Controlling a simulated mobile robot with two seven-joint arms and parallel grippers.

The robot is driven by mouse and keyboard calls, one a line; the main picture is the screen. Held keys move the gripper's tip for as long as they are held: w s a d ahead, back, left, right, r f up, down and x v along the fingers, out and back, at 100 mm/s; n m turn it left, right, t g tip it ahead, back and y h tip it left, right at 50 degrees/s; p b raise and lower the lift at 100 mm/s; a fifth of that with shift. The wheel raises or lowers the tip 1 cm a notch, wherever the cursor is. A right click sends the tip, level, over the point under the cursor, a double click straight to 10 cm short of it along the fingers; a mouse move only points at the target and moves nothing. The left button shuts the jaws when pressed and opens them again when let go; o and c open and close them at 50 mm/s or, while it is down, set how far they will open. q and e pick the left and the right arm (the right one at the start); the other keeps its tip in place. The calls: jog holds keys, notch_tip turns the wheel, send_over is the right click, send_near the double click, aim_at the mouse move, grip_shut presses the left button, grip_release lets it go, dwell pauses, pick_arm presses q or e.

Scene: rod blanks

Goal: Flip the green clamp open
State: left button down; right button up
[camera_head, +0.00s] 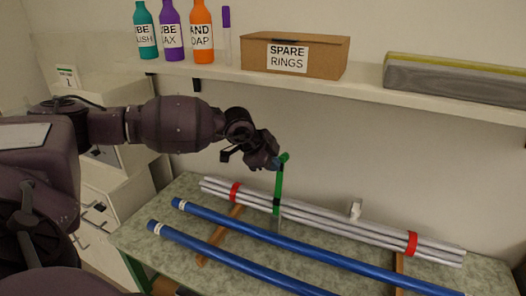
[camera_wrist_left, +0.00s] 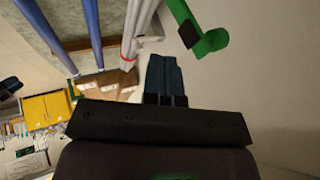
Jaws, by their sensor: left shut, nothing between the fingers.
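The green clamp (camera_head: 279,190) stands upright at the back of the bench, beside the bundle of grey rods (camera_head: 330,222), with its handle end at the top. In the left wrist view the clamp (camera_wrist_left: 211,42) is a bent green piece at the upper right. My left gripper (camera_head: 277,163) is shut and empty, close to the left of the clamp's top. Its closed fingers (camera_wrist_left: 165,75) also show in the left wrist view, apart from the clamp there. Whether they touch in the head view I cannot tell. My right gripper is out of view.
Two blue rods (camera_head: 300,246) lie in front of the grey bundle, which has red bands (camera_head: 412,243). A shelf (camera_head: 360,92) above carries bottles (camera_head: 171,32), a spare rings box (camera_head: 294,55) and a long grey block (camera_head: 455,77).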

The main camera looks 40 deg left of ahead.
aim_at(284, 155)
pick_arm(q)
jog(key=w, duration=0.1)
jog(key=w+a+p, duration=0.1)
jog(key=w, duration=0.1)
jog(key=shift+w+f, duration=0.15)
jog(key=shift+w, duration=0.15)
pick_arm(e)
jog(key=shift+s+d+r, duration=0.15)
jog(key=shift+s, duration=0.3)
pick_arm(q)
jog(key=shift+w, duration=0.1)
jog(key=shift+w+a+f+b, duration=0.1)
jog(key=shift+w+b, duration=0.4)
jog(key=shift+b, duration=0.05)
jog(key=shift+w+a+f+b, duration=0.1)
jog(key=shift+w+b, duration=0.4)
jog(key=shift+w+a, duration=0.1)
jog(key=shift+w, duration=0.3)
jog(key=shift+w+a+r, duration=0.1)
jog(key=shift+r, duration=0.1)
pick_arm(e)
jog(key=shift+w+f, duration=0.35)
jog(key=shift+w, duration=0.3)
pick_arm(q)
jog(key=shift+r, duration=0.1)
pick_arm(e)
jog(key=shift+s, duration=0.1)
